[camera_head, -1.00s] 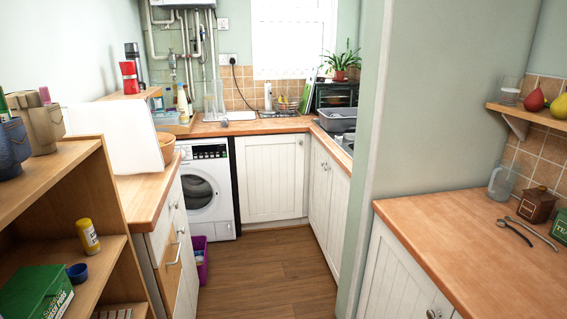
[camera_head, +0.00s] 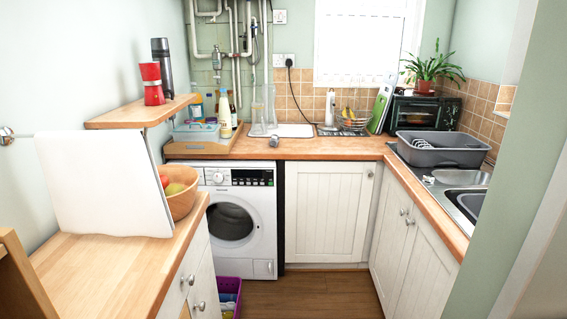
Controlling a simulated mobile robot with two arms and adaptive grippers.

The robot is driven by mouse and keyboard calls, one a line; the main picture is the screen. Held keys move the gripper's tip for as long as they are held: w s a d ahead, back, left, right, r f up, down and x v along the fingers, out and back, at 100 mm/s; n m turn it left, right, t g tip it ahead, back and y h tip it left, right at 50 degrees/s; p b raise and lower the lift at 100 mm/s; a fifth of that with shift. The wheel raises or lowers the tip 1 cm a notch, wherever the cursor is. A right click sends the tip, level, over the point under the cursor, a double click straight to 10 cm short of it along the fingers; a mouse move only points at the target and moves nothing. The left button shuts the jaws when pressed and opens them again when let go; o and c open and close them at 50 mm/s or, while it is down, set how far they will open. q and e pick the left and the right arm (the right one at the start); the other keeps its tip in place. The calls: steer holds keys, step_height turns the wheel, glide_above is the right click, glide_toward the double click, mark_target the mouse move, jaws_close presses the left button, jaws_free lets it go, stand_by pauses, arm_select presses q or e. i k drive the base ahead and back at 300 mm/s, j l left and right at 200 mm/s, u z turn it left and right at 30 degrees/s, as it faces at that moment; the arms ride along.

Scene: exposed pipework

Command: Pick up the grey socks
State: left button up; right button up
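I cannot make out any grey socks in this view. A purple basket (camera_head: 229,293) stands on the floor in front of the washing machine (camera_head: 238,219), partly hidden by the left counter. It holds some bluish and other coloured items, too small to tell apart. The washing machine's round door looks shut, and its inside is dark. Neither of my grippers shows in the head view.
A wooden counter (camera_head: 112,269) with a white board (camera_head: 103,185) and a fruit bowl (camera_head: 181,190) is on the left. White cabinets (camera_head: 331,212) close off the back and right. The wooden floor (camera_head: 312,297) between is clear. A green wall (camera_head: 506,170) edges the right.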

mark_target(274, 141)
steer(key=i+l+u, duration=0.1)
steer(key=i+u, duration=0.15)
steer(key=i, duration=0.2)
steer(key=i+l+u, duration=0.25)
steer(key=i, duration=0.25)
steer(key=i+l+u, duration=0.25)
steer(key=i, duration=0.2)
steer(key=j, duration=0.1)
